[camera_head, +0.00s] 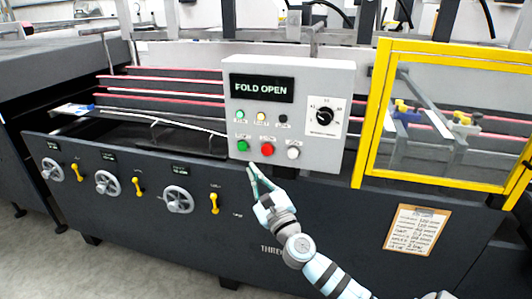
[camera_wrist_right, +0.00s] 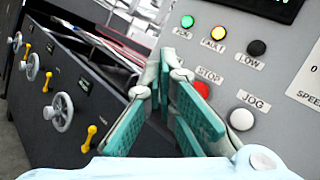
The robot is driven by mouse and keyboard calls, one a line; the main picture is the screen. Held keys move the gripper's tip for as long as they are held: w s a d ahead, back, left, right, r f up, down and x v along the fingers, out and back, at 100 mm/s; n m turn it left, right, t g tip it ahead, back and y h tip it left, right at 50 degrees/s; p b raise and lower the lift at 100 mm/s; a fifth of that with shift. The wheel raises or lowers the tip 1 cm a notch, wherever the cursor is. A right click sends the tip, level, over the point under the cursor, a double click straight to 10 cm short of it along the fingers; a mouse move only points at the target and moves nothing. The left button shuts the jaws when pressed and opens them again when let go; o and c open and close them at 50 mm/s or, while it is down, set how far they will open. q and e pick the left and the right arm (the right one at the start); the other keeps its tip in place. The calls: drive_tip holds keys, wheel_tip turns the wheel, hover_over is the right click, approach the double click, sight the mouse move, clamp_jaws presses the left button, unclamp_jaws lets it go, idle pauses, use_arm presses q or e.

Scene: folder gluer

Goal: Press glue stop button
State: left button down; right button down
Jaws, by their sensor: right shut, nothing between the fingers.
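The grey control box (camera_head: 315,150) has a row of large buttons at its lower edge. The red button (camera_head: 267,149) sits between a green button (camera_head: 242,145) and a white button (camera_head: 293,153). In the right wrist view the red button (camera_wrist_right: 201,90) is labelled STOP and is partly covered by a finger; the green button is hidden there. My right gripper (camera_head: 252,172) is shut and empty, its tips just below the box's button row, with no visible contact with the red button. My left gripper is not in view.
A display reading FOLD OPEN (camera_head: 262,88) and a speed dial (camera_head: 325,110) are on the box. A yellow-framed guard (camera_head: 368,120) stands close to its right. Handwheels (camera_head: 178,199) and yellow levers (camera_head: 214,203) stick out from the dark machine front.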

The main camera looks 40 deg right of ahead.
sight(267, 150)
drive_tip(key=shift+w+d+f+b, duration=0.1)
drive_tip(key=shift+w+d+b, duration=0.7)
drive_tip(key=shift+d, duration=0.4)
drive_tip(key=shift+w+d+r+b, duration=0.1)
drive_tip(key=shift+w+d+b, duration=0.7)
drive_tip(key=shift+d, duration=0.45)
drive_tip(key=shift+w+d+f+b, duration=0.1)
drive_tip(key=shift+w+d+b, duration=0.45)
drive_tip(key=shift+w+d, duration=0.55)
drive_tip(key=shift+s+d, duration=0.1)
drive_tip(key=shift+s, duration=0.1)
drive_tip(key=shift+w+d, duration=0.3)
drive_tip(key=shift+d, duration=0.05)
